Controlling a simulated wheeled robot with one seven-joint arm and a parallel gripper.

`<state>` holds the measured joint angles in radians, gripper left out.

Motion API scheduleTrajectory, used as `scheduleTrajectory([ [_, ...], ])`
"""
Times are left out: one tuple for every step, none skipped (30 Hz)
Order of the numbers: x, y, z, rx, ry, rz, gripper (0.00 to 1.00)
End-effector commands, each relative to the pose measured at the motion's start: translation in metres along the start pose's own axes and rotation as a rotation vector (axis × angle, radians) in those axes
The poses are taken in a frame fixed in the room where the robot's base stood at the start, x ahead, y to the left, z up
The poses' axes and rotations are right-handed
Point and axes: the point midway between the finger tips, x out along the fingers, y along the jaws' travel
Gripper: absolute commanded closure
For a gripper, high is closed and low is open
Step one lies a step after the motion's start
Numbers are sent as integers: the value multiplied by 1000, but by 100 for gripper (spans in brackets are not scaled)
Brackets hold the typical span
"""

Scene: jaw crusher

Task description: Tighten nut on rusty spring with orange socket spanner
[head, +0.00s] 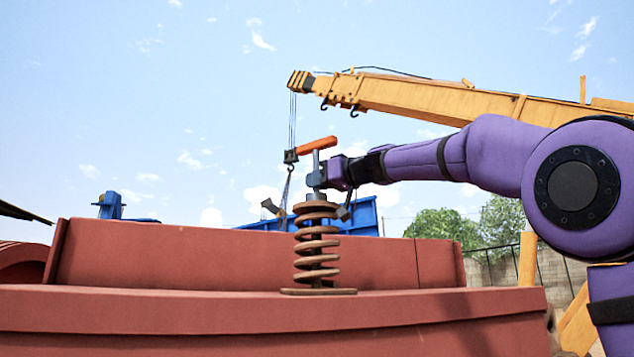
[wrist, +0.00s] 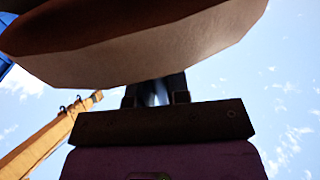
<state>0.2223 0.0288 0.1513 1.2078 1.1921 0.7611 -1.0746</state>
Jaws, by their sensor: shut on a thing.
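The rusty spring (head: 316,258) stands upright on the red-brown ledge in the head view. The orange socket spanner (head: 317,146) is upright above it, its orange handle crosswise on top of a grey shaft. Its lower end is at the top of the spring; the nut is hidden, so I cannot tell whether the socket is around it. My gripper (head: 320,180) comes in from the right and is shut on the spanner's shaft. In the wrist view, my gripper's fingers (wrist: 155,95) are either side of a grey-blue shaft, partly hidden behind a large brown surface (wrist: 140,45).
The red-brown crusher body (head: 230,255) has a raised wall behind the spring. A yellow crane boom (head: 430,98) reaches across behind, with a hanging hook (head: 290,156). A blue container (head: 364,217) stands beyond the wall. Open sky surrounds the spanner's handle.

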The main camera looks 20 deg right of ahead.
Motion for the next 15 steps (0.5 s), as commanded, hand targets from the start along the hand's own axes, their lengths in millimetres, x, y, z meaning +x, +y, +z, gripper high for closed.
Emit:
scheduleTrajectory([
  [0, 0, 0, 0, -1, -1, 100],
  [0, 0, 0, 1, -1, -1, 100],
  [0, 0, 0, 1, -1, -1, 100],
  [0, 0, 0, 1, -1, -1, 100],
  [0, -1, 0, 1, -1, -1, 100],
  [0, -1, 0, 1, -1, -1, 100],
  [0, -1, 0, 1, -1, -1, 100],
  [0, -1, -1, 1, -1, -1, 100],
  [0, -1, -1, 1, 0, -1, 100],
  [0, -1, -2, 1, 0, -1, 100],
  [0, -1, -2, 1, 0, -1, 100],
  [0, -1, -3, 1, 1, -1, 100],
  [0, -1, -3, 1, 1, -1, 100],
  [0, -1, -4, 1, 1, -1, 100],
  [0, -1, -4, 1, 1, -2, 100],
])
